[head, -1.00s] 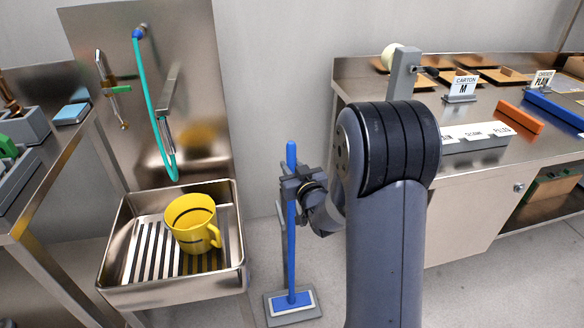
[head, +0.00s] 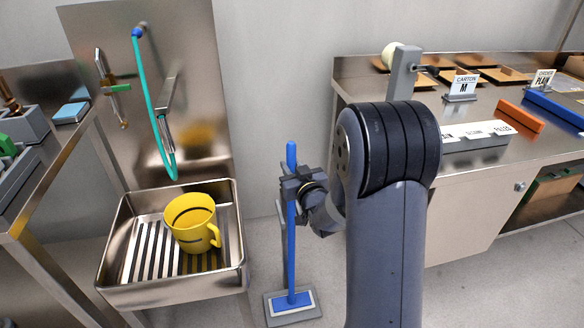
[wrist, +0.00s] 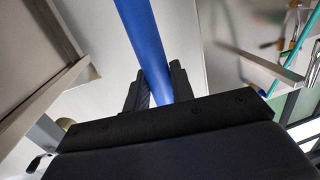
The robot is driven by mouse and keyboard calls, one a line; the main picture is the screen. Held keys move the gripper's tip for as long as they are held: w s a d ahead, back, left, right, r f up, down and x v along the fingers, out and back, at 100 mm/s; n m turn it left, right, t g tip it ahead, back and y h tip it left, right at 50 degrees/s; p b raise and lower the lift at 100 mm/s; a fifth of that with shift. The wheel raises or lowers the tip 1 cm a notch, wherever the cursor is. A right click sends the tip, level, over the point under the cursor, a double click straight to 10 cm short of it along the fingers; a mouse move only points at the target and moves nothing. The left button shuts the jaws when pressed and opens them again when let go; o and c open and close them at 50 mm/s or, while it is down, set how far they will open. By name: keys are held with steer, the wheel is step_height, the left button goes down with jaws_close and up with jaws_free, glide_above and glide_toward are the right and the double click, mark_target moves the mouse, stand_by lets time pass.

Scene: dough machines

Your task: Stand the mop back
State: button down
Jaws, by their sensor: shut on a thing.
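The mop has a blue handle (head: 291,245) and stands upright between the sink and the right-hand counter. Its flat blue and white head (head: 292,302) rests on or in a grey base (head: 311,314) on the floor; I cannot tell how firmly it sits. A grey post (head: 281,240) rises behind the handle. My gripper (head: 291,187) is shut around the upper part of the handle, just below its top end. In the wrist view the blue handle (wrist: 146,40) runs between the dark fingers (wrist: 153,88).
A steel sink (head: 170,293) holding a yellow jug (head: 190,222) stands close on the left. A steel counter (head: 455,215) with signs and trays is on the right. My arm hides part of the floor and counter between them.

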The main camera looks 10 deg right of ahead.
stand_by(0.4)
steer(key=c, duration=1.1)
jaws_free()
steer(key=shift+f, duration=0.1)
steer(key=shift+c, duration=0.2)
steer(key=shift+f, duration=0.15)
steer(key=s, duration=0.3)
steer(key=s+d, duration=0.1)
steer(key=s, duration=0.6)
steer(key=shift+s+d+r, duration=0.3)
steer(key=shift+s+r, duration=0.05)
steer(key=shift+r, duration=0.05)
steer(key=w, duration=0.3)
steer(key=w+a, duration=0.1)
steer(key=w, duration=0.6)
steer(key=shift+w+a+f, duration=0.3)
steer(key=shift+w+a, duration=0.05)
steer(key=shift+r, duration=0.15)
